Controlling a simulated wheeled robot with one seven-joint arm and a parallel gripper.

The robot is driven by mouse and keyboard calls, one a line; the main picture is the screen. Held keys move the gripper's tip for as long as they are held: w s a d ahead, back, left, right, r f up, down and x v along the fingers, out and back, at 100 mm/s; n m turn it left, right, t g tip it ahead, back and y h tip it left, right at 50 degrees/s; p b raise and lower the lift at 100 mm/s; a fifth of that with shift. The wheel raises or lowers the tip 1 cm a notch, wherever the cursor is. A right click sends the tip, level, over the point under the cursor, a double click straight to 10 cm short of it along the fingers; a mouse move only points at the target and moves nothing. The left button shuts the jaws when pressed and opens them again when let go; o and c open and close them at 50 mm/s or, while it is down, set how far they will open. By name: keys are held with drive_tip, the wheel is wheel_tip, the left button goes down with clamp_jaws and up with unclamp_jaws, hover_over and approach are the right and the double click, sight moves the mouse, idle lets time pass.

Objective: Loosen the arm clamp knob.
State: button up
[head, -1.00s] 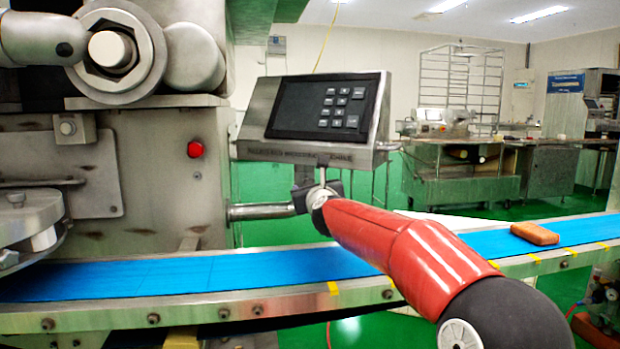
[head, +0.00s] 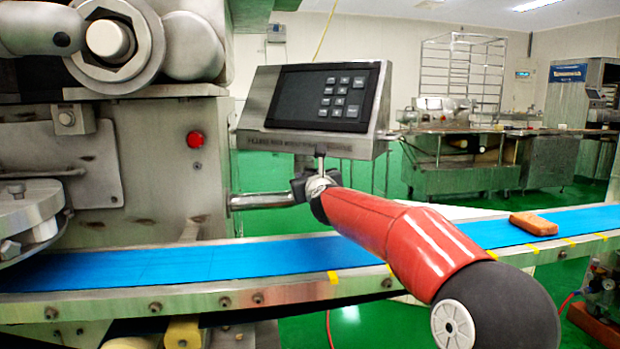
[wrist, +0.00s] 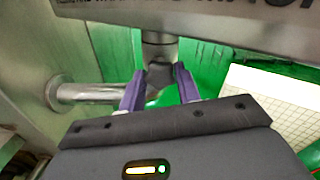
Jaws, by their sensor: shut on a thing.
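The control panel (head: 315,105) hangs on a short post at the end of a steel support arm (head: 262,200). In the wrist view the same arm (wrist: 88,93) runs in from the left to a dark clamp under the post. The arm clamp knob (wrist: 160,76) looks dark and sits between the purple fingers of my gripper (wrist: 160,84). My gripper is shut on it, just below the panel. In the head view my red forearm reaches up to the clamp (head: 300,188) and hides most of the knob and fingers.
A blue conveyor belt (head: 180,262) crosses below the clamp, with an orange-brown block (head: 534,223) on its right part. The steel machine body (head: 160,170) with a red button (head: 195,139) stands to the left. The panel's underside is close above my gripper.

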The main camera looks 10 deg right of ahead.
drive_tip(key=n+b, duration=0.5)
drive_tip(key=n, duration=2.4)
drive_tip(key=shift+n, duration=0.4)
idle(0.4)
drive_tip(key=o, duration=1)
drive_tip(key=shift+s, duration=0.1)
